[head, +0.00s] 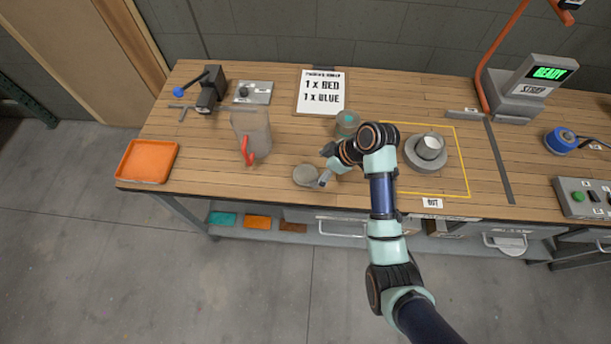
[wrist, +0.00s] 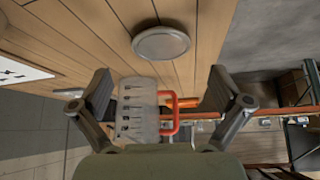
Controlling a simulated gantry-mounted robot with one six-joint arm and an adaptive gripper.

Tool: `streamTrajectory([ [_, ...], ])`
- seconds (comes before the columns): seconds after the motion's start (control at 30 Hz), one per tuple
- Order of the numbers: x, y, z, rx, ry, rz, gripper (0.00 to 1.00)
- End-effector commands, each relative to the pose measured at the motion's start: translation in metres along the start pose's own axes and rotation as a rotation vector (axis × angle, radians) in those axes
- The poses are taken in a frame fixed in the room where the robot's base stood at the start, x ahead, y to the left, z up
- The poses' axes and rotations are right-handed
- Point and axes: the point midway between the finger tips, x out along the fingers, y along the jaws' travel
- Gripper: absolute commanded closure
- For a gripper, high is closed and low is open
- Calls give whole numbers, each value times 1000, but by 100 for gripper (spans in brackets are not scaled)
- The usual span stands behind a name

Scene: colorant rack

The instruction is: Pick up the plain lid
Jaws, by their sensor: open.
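The plain lid (head: 306,175) is a round grey disc lying flat on the wooden bench near its front edge. It also shows in the wrist view (wrist: 161,43), at top centre, beyond the fingertips. My gripper (head: 325,167) is just right of the lid in the head view, with its fingers spread. In the wrist view my gripper (wrist: 160,77) is open and empty, with one finger at each side and the lid lined up between them but apart from them. Nothing hides the lid in the wrist view.
A clear pitcher (head: 253,134) with a red handle stands left of the lid, and an orange tray (head: 149,161) farther left. A jar (head: 347,122) stands behind my gripper. A metal can (head: 430,147) sits inside a yellow outline at right. Bare bench lies around the lid.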

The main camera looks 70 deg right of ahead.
Motion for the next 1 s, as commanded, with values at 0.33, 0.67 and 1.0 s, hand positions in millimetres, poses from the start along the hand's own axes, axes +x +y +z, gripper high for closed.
streamTrajectory([
  [0.33,45,-2,1,-1,-2,-1,0],
  [0.67,54,-2,0,0,-1,2,2],
  [1.0,54,-2,0,0,-1,2,33],
])
